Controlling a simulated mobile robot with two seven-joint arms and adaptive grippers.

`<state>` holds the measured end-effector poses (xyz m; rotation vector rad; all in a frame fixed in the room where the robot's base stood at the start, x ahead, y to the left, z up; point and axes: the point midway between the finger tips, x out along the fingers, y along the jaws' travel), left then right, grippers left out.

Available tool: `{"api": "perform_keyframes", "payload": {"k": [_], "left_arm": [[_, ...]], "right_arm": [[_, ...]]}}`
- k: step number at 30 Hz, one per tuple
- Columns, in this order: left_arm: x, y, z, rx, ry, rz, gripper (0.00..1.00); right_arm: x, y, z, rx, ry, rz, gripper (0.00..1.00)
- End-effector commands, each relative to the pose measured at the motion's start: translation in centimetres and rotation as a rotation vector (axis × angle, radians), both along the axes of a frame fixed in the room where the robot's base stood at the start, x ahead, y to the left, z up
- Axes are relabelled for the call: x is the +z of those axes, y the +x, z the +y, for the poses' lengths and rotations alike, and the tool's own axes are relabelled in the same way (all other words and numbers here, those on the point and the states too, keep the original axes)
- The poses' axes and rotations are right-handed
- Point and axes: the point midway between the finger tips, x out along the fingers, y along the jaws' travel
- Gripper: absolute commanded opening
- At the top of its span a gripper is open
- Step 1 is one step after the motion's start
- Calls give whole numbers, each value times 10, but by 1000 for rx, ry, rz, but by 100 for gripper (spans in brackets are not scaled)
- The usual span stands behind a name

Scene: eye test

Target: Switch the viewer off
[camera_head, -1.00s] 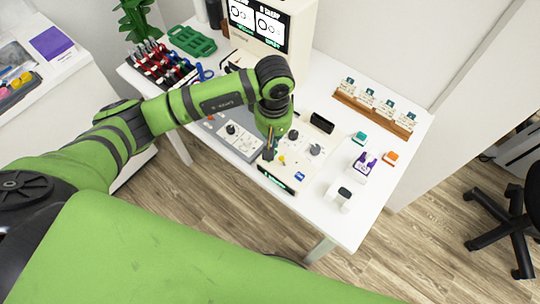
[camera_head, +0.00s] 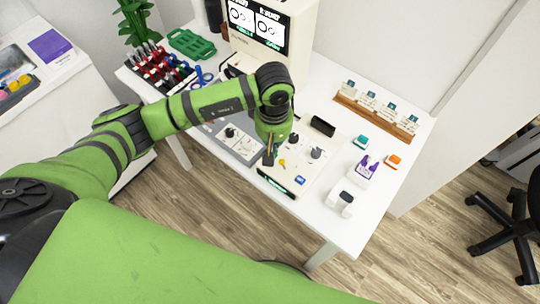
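The viewer (camera_head: 243,45) is a cream box with a lit screen (camera_head: 256,22) at the top middle, showing black ring figures and lines of text too small to read. In front of it lies a cream control panel (camera_head: 300,165) with dark knobs, a yellow knob, a blue button and a dark strip with green lit marks on its front edge. My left gripper (camera_head: 269,158) points down over the panel's left part and hides some of it. I cannot tell whether its fingertips touch the panel or whether they are apart. My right gripper is out of view.
A grey panel (camera_head: 238,150) lies left of the cream one. A rack of red and dark tools (camera_head: 160,70) and a green tray (camera_head: 192,43) stand at the left. A wooden card rack (camera_head: 375,118), a purple-marked bottle (camera_head: 364,170) and small boxes (camera_head: 393,160) stand at the right.

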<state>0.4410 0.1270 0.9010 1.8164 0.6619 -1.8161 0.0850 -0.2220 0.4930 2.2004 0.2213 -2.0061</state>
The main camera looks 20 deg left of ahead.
Motion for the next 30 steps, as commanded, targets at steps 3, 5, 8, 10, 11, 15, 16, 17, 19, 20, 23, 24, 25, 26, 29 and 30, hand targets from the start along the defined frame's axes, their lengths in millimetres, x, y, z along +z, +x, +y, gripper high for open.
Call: {"api": "perform_keyframes", "payload": {"k": [3, 5, 8, 10, 11, 15, 16, 17, 19, 20, 23, 24, 25, 26, 29, 30], "left_arm": [[0, 0, 0, 0, 0, 0, 0], [0, 0, 0, 0, 0, 0, 0], [0, 0, 0, 0, 0, 0, 0], [0, 0, 0, 0, 0, 0, 0], [0, 0, 0, 0, 0, 0, 0], [0, 0, 0, 0, 0, 0, 0], [0, 0, 0, 0, 0, 0, 0], [-1, 0, 0, 0, 0, 0, 0], [-1, 0, 0, 0, 0, 0, 0], [-2, 0, 0, 0, 0, 0, 0], [-3, 0, 0, 0, 0, 0, 0], [-4, 0, 0, 0, 0, 0, 0], [-4, 0, 0, 0, 0, 0, 0], [-5, 0, 0, 0, 0, 0, 0], [-6, 0, 0, 0, 0, 0, 0], [-6, 0, 0, 0, 0, 0, 0]], "right_arm": [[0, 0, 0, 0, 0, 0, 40], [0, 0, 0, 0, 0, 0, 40], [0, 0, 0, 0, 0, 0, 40], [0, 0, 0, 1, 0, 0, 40], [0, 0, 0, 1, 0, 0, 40], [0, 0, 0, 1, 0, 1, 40], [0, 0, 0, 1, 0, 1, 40], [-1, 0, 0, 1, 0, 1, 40], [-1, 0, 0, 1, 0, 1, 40], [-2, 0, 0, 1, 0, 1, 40], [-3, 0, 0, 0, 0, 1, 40], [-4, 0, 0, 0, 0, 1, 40], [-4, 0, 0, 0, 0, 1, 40], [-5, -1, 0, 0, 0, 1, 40], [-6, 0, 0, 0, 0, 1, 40], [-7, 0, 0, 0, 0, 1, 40]]}}
